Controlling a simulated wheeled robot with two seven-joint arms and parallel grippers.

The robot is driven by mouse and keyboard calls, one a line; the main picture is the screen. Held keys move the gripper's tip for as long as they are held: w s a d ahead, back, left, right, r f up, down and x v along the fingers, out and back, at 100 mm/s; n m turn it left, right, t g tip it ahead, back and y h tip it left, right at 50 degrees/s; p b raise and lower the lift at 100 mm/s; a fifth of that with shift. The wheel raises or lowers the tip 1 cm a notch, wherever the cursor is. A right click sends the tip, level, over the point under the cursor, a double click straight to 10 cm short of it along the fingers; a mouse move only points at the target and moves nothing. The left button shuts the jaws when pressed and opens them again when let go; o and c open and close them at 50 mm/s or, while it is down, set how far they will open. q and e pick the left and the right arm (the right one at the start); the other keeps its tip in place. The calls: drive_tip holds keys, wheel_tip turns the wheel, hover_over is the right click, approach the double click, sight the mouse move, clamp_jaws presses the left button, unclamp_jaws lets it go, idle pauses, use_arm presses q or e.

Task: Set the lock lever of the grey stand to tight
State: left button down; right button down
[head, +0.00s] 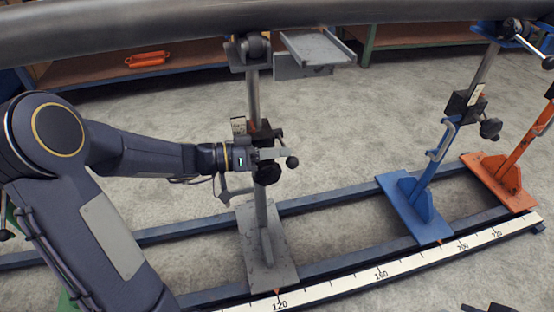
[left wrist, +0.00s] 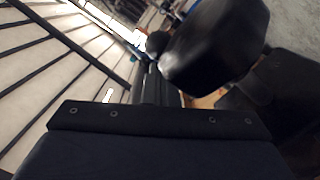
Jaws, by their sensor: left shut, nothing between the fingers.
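The grey stand (head: 268,240) stands upright on the rails, mid-picture in the head view, with a dark clamp collar on its post. A lever with a black ball end (head: 292,162) sticks out to the right at the collar, and a black knob (head: 268,174) sits just below. My left gripper (head: 266,156) is shut and empty, right at the collar beside the lever. I cannot tell whether it touches the lever. In the left wrist view a large black rounded part (left wrist: 215,45) is close in front, with a small dark ball (left wrist: 157,42) beside it. The lever's setting is unclear.
A grey pipe (head: 180,35) runs overhead across the stands. A blue stand (head: 418,205) and an orange stand (head: 500,180) are to the right. A ruler (head: 385,272) lies along the front rail. A dark piece, perhaps my right gripper (head: 490,308), shows at the bottom edge.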

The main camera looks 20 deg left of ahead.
drive_tip(key=shift+f, duration=0.15)
